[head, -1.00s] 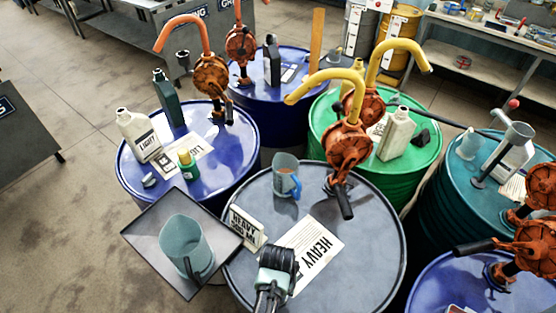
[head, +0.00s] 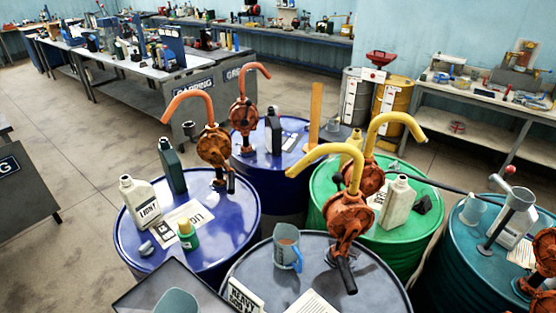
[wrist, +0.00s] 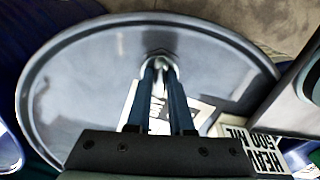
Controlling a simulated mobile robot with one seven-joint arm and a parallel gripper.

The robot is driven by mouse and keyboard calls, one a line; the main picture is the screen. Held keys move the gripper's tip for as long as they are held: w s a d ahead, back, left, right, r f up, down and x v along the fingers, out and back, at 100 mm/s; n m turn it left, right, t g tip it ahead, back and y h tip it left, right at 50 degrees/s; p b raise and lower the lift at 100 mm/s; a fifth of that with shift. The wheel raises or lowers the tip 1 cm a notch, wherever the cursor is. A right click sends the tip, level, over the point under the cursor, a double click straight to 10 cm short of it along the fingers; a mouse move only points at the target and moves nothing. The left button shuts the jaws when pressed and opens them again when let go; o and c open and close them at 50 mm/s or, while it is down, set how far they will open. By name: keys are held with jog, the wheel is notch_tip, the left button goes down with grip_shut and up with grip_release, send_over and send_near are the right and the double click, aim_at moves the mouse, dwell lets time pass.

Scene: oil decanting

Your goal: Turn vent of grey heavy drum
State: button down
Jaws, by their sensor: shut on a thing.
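The grey heavy drum (head: 383,278) stands at the bottom centre of the head view, partly cut off. Its round grey top (wrist: 85,85) fills much of the wrist view. In the wrist view my gripper (wrist: 158,70) reaches onto the drum top, with its two blue fingers close together. It is shut on a small silvery vent (wrist: 158,56) near the far ends of the fingers. The fingers hide part of the vent, so its turn angle cannot be told. My gripper is outside the head view.
An orange pump (head: 348,215) with a yellow spout and a blue-handled jug (head: 287,248) stand on the drum. A heavy sign (head: 241,298) is at its front left. A blue drum (head: 135,222), green drum (head: 405,262) and teal drum (head: 462,265) crowd around.

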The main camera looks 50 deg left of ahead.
jog(key=c, duration=0.8)
grip_release()
jog(key=shift+r, duration=0.1)
notch_tip(320, 180, up, 13)
jog(key=b, duration=0.1)
